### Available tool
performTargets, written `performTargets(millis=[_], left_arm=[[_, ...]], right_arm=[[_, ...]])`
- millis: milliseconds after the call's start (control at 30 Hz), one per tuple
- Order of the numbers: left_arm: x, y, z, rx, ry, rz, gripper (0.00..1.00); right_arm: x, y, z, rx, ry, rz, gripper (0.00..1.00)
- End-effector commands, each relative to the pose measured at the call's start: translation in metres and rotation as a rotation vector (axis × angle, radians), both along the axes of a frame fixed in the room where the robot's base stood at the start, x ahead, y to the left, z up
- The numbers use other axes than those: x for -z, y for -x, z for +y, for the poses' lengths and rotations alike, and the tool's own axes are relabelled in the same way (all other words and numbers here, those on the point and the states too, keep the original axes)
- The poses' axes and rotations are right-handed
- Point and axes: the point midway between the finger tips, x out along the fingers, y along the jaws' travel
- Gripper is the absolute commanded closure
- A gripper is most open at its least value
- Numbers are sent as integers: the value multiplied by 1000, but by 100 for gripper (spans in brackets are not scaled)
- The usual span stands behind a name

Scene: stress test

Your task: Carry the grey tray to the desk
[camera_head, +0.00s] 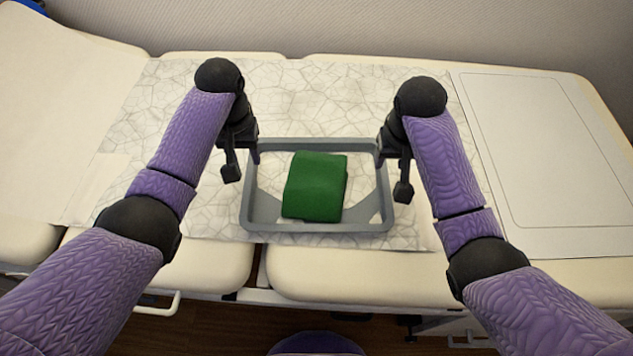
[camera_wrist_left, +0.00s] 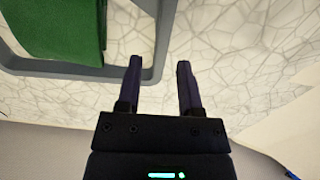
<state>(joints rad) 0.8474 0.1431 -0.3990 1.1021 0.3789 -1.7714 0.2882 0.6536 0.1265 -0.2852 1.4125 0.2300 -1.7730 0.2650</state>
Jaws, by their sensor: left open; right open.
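The grey tray (camera_head: 316,228) lies on a patterned sheet in front of me, with a folded green cloth (camera_head: 315,187) in it. My left gripper (camera_head: 241,168) is open at the tray's left wall. In the left wrist view, its fingers (camera_wrist_left: 160,75) are apart, one close to the tray's grey rim (camera_wrist_left: 120,72) and one outside over the sheet; I cannot tell whether they touch it. The green cloth (camera_wrist_left: 55,28) shows there too. My right gripper (camera_head: 396,178) is open at the tray's right wall; its exact contact is hidden.
The patterned sheet (camera_head: 340,95) covers the middle of a cream padded couch (camera_head: 340,278). A flat whitish panel (camera_head: 545,150) lies at the right. A plain wall (camera_head: 330,25) stands behind. The sheet behind the tray is clear.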

Motion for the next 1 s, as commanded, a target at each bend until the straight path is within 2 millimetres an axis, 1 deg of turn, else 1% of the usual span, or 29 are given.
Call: performTargets(millis=[200, 300, 400, 500, 600, 867, 900, 967, 1000], left_arm=[[43, 1, 0, -1, -2, 6, 53], [60, 1, 0, 0, -1, 5, 53], [74, 0, 0, -2, 0, 4, 53], [82, 0, 0, 0, -1, 3, 53], [86, 0, 1, -1, -2, 2, 53], [87, 0, 1, 0, -1, 1, 53], [87, 0, 1, 0, -1, 1, 61], [87, 0, 1, 0, -1, 1, 74], [87, 0, 1, 0, -1, 1, 83]], right_arm=[[42, -5, 0, -1, 1, 6, 53], [60, -8, 0, -1, 1, 5, 53], [73, -11, 0, 0, 1, 3, 53], [81, -12, 0, 0, 0, 2, 53], [85, -13, 0, -1, 0, 0, 53], [86, -12, 0, -1, 0, 0, 53], [86, -12, 0, -1, 0, 1, 61], [86, -12, 0, -1, 0, 0, 74], [86, -12, 0, -1, 0, 1, 83]])
